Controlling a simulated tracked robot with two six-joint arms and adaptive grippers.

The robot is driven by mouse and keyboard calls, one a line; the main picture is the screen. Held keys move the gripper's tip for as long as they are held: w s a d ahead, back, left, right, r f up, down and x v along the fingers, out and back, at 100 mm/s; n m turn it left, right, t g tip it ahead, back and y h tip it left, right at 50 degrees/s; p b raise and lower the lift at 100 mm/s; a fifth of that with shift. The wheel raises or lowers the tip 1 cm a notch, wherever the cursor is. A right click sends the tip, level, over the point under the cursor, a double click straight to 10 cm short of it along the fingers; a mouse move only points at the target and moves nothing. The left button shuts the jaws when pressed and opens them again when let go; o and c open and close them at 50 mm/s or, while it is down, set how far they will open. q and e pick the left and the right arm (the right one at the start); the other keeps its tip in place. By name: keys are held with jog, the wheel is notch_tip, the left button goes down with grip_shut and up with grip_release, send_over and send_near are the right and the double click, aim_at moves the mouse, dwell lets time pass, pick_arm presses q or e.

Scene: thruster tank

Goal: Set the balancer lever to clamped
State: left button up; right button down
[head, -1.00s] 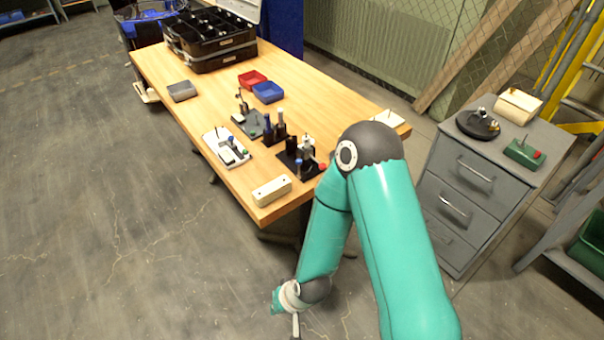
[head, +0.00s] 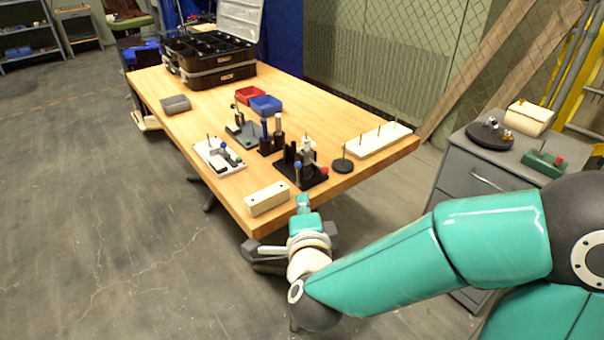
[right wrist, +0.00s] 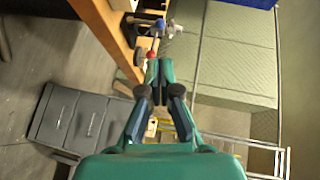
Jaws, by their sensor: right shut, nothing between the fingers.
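No part is labelled, so I cannot tell for sure which is the balancer lever. A device on a black base plate (head: 301,172) stands near the front right of the table, with a pale upright column, a blue-topped post and a red knob (head: 323,170). The red knob also shows in the right wrist view (right wrist: 151,54), just beyond the fingers. Whether its lever is clamped is too small to tell. My right gripper (head: 303,200) is shut and empty at the table's front edge, apart from the device. It also shows in the right wrist view (right wrist: 160,68). My left gripper is out of view.
A cream block (head: 267,198) lies left of my right gripper. A white board with pins (head: 377,140) and a small black disc stand to the right. Several small fixtures, a blue tray (head: 265,105) and a black case (head: 210,70) are farther back. A grey drawer cabinet (head: 455,170) is right.

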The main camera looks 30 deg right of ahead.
aim_at(298, 167)
jog(key=shift+w, duration=0.1)
jog(key=x, duration=1.4)
